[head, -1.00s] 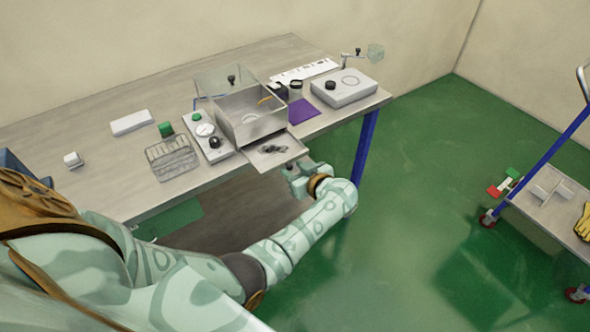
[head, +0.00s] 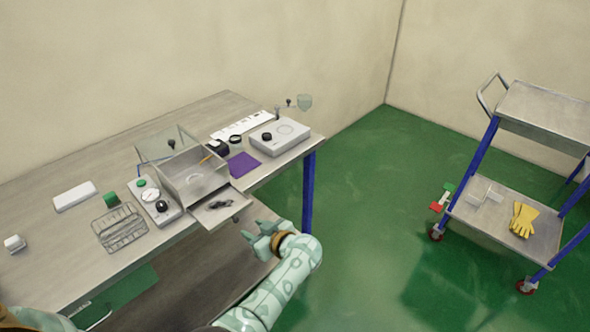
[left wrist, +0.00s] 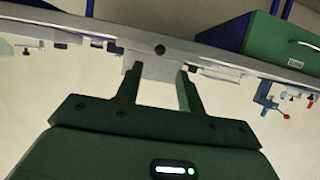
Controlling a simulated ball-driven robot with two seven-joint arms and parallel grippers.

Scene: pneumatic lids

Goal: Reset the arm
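My left gripper (head: 258,235) is below and just right of the open grey drawer tray (head: 212,213) at the table's front edge. In the left wrist view its two fingers (left wrist: 158,88) stand apart with nothing between them, so it is open and empty. A grey panel with a dark knob (left wrist: 160,50) shows beyond the fingertips. The drawer belongs to a grey box (head: 194,180) with a clear raised lid (head: 160,146); dark small items lie in the drawer. My right gripper is in neither view.
A cart (head: 490,232) with yellow gloves (head: 523,219) stands right. Green floor (head: 375,200) between is clear.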

